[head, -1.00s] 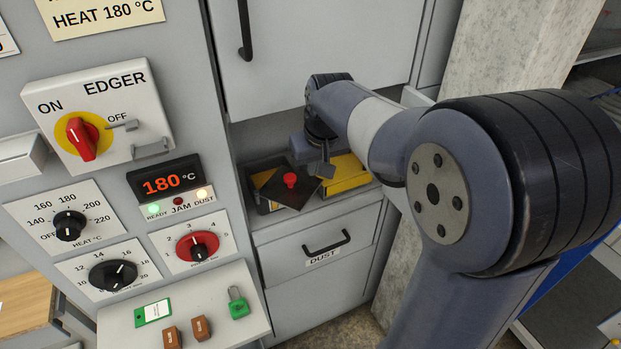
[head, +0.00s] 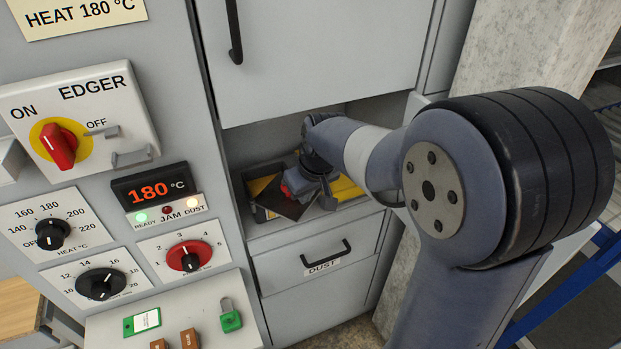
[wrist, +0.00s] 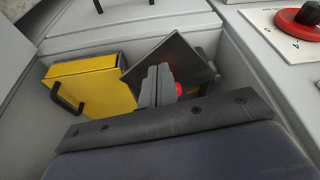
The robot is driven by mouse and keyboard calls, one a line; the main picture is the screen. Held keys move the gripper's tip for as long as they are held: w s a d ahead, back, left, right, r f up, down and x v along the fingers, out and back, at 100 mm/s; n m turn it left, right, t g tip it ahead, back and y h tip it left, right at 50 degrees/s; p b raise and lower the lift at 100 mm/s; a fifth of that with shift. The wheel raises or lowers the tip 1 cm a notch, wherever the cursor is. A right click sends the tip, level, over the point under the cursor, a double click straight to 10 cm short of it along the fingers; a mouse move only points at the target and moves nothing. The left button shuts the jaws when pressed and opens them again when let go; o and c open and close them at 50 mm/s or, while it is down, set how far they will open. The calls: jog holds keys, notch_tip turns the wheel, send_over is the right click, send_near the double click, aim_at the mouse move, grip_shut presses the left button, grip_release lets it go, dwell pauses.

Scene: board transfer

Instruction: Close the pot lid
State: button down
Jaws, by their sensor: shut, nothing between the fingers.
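The pot lid, a dark square plate (head: 287,205), sits tilted in the low recess of the machine. In the wrist view the dark lid (wrist: 188,52) stands at a slant, with its red knob (wrist: 179,89) just right of my fingers. My gripper (wrist: 156,84) is shut and empty, its fingers over the lid beside the knob. I cannot tell whether they touch it. The pot under the lid is mostly hidden.
A yellow box (wrist: 92,80) with a black handle stands beside the lid. Recess walls are close on both sides. Below is the DUST drawer (head: 345,275) with a handle; above is a grey door (head: 320,50). The EDGER control panel (head: 80,110) is at left.

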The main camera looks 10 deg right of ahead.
aim_at(297, 203)
jog(key=shift+w+a+f+p, duration=0.25)
jog(key=shift+w+a, duration=0.05)
jog(key=shift+w, duration=0.35)
jog(key=shift+w+a+f+p, duration=0.2)
jog(key=shift+w+a+f, duration=0.15)
jog(key=shift+w, duration=0.3)
jog(key=shift+w+a+f+p, duration=0.2)
jog(key=shift+w+a+p, duration=0.1)
jog(key=shift+w, duration=0.35)
jog(key=shift+w+d, duration=0.1)
jog(key=shift+w, duration=0.65)
jog(key=shift+s+d, duration=0.1)
jog(key=shift+s, duration=0.05)
